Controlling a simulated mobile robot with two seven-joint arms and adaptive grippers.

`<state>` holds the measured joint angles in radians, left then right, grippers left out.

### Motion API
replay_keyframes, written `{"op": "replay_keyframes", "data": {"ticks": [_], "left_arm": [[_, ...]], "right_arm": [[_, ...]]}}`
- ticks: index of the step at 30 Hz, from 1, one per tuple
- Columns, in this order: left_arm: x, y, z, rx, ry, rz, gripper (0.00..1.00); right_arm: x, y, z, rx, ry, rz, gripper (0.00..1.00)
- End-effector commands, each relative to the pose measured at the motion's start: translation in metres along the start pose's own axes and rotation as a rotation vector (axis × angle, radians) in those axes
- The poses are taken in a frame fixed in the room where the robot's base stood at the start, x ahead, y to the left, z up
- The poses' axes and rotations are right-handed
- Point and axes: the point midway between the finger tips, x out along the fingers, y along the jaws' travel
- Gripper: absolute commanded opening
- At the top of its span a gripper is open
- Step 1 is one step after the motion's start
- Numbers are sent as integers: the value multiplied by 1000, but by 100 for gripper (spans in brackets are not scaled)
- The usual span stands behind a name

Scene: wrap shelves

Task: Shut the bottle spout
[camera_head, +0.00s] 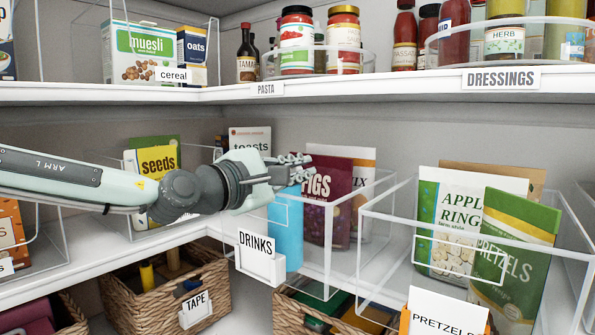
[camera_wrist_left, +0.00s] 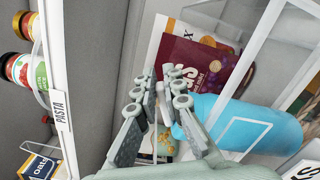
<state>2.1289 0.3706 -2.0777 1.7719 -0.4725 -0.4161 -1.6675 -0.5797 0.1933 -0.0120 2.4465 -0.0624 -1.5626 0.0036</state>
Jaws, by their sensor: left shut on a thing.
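A light blue bottle (camera_head: 285,235) stands upright in a clear bin on the middle shelf, behind the "DRINKS" label. Its blue body also shows in the left wrist view (camera_wrist_left: 255,125), lying sideways in that picture. My left gripper (camera_head: 292,165) reaches in from the left at the bottle's top. In the left wrist view its fingers (camera_wrist_left: 162,95) are close together around the top end of the bottle, shut on its spout. The fingers cover most of the spout, so how far it is folded cannot be told. My right gripper is in neither view.
A purple "FIGS" bag (camera_head: 328,200) stands close behind the bottle. The clear bin wall (camera_head: 330,275) is in front. The upper shelf edge (camera_head: 350,84) runs above my arm.

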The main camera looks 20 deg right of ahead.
Motion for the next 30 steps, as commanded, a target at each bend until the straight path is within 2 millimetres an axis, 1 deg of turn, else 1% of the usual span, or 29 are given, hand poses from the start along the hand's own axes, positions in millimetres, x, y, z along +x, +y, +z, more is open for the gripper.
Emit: {"op": "replay_keyframes", "data": {"ticks": [6, 7, 11, 12, 26, 30], "left_arm": [[0, 0, 0, -2, 0, -2, 0], [0, 0, 0, -3, 0, -2, 12], [0, 0, 0, -3, 0, -2, 28], [0, 0, 0, -3, 0, -2, 31], [0, -1, 0, -6, 0, -4, 31], [0, 5, 1, -64, 1, -3, 31]], "right_arm": [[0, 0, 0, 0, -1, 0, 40], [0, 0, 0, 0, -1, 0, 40], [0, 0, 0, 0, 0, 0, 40], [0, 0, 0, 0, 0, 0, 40], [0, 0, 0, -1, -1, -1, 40], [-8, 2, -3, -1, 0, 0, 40]]}}
